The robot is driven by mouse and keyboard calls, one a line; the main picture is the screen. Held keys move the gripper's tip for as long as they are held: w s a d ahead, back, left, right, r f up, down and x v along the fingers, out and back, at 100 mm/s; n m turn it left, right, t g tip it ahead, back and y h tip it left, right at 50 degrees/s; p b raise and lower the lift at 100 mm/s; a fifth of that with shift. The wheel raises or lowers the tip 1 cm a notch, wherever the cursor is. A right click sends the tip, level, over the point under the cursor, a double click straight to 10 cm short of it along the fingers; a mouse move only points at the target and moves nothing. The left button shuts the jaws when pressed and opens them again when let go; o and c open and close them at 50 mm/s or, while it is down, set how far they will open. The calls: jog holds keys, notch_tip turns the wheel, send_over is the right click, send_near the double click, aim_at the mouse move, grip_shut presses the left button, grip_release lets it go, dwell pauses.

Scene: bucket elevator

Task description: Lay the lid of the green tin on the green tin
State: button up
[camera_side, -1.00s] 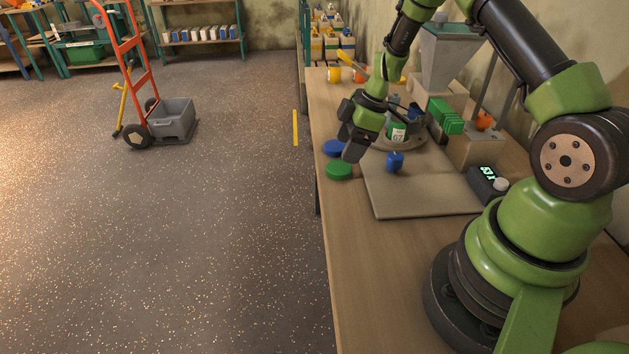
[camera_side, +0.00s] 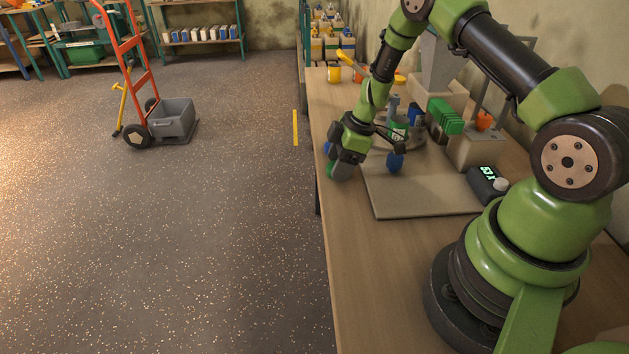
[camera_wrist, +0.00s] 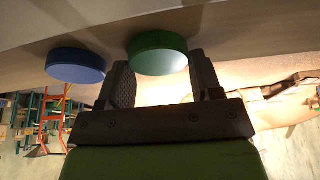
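The green lid, a flat round disc, lies at the bench's left edge in the side view (camera_side: 331,169), mostly hidden by my gripper (camera_side: 341,172). In the wrist view the green lid (camera_wrist: 158,50) shows between or just beyond the tips of my gripper (camera_wrist: 163,78). The fingers are spread, one on each side of it; I cannot tell whether they touch it. The green tin (camera_side: 399,134), with a white label, stands behind and right of my gripper, partly hidden by the arm.
A blue lid lies beside the green one in the wrist view (camera_wrist: 76,66). A blue object (camera_side: 395,162) stands near the beige board (camera_side: 425,197). Green plates (camera_side: 445,116) and a dark box with a display (camera_side: 487,184) are farther right. The bench front is clear.

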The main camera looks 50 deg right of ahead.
jog(key=shift+r, duration=2.55)
jog(key=shift+c, duration=0.3)
jog(key=s+a+r+m+h, duration=0.2)
jog(key=a+r+m, duration=0.25)
jog(key=r, duration=0.25)
jog(key=s+a+r+m+h, duration=0.1)
jog(key=s+a+r+m, duration=0.1)
jog(key=a+r+m, duration=0.4)
jog(key=shift+s+d+f+m+g+h, duration=0.1)
jog(key=shift+d+f+m+g+h, duration=1.05)
jog(key=shift+d+m, duration=2.9)
jog(key=shift+s+d+f+m+g+h, duration=0.1)
jog(key=shift+d+f+m+g, duration=0.3)
jog(key=shift+d+f+m, duration=3.45)
jog(key=shift+s+d+r+m+g+h, duration=0.2)
jog(key=shift+d+m+g+h, duration=0.5)
jog(key=shift+d+m, duration=3.6)
jog(key=shift+w+d+f+n, duration=0.1)
jog(key=shift+d+f+n, duration=0.2)
jog(key=shift+d+n, duration=0.55)
jog(key=shift+d+f+n, duration=0.3)
jog(key=shift+d+n, duration=0.45)
jog(key=shift+n, duration=0.05)
